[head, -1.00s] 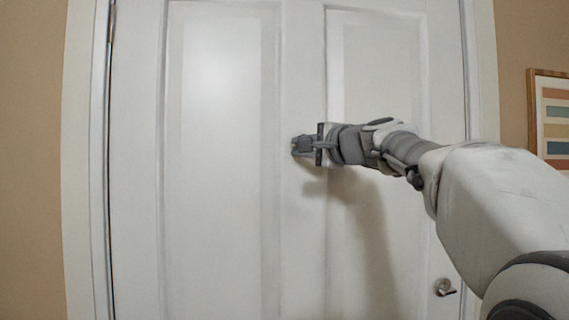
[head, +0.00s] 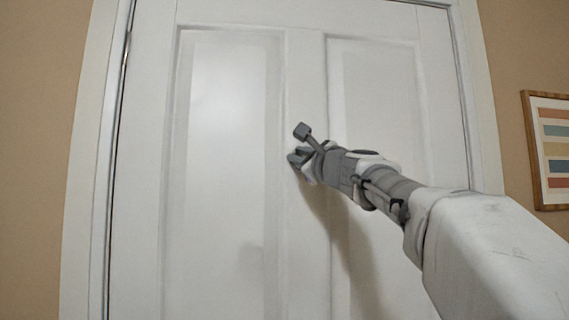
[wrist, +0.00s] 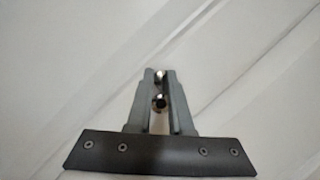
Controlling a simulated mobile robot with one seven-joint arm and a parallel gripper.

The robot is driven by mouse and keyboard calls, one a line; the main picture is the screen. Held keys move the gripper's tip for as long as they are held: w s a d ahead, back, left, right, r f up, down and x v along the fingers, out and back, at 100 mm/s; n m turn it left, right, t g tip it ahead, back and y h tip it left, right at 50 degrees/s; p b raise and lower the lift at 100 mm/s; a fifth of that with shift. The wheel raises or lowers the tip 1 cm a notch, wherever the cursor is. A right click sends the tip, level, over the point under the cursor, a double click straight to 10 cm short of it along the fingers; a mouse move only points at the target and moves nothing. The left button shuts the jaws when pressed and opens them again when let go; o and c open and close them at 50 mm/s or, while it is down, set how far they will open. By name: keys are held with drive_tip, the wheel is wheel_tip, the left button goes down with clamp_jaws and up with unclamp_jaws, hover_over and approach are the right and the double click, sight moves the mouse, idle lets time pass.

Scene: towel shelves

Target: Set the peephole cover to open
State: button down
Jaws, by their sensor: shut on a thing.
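The white panelled door (head: 225,150) fills most of the head view and the background of the wrist view. My gripper (head: 293,158) is at the door's middle upright, between the two long panels. In the wrist view, my gripper's two fingers (wrist: 159,82) are close together with a narrow gap. Small shiny metal parts of the peephole cover (wrist: 160,101) show in that gap, and the fingers are shut on it. In the head view the gripper hides the peephole and cover. I cannot tell how far the cover is swung.
A framed striped picture (head: 552,147) hangs on the tan wall at the right. The white door frame (head: 88,170) stands at the left. The door face around my gripper is flat and clear.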

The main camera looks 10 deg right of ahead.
drive_tip(key=shift+r+m, duration=0.1)
drive_tip(key=shift+m, duration=0.3)
drive_tip(key=c, duration=0.8)
unclamp_jaws()
drive_tip(key=shift+s, duration=0.1)
drive_tip(key=b+v, duration=0.4)
drive_tip(key=v, duration=1.3)
drive_tip(key=shift+s+a+f, duration=0.1)
drive_tip(key=shift+s+f, duration=0.05)
drive_tip(key=shift+f, duration=0.05)
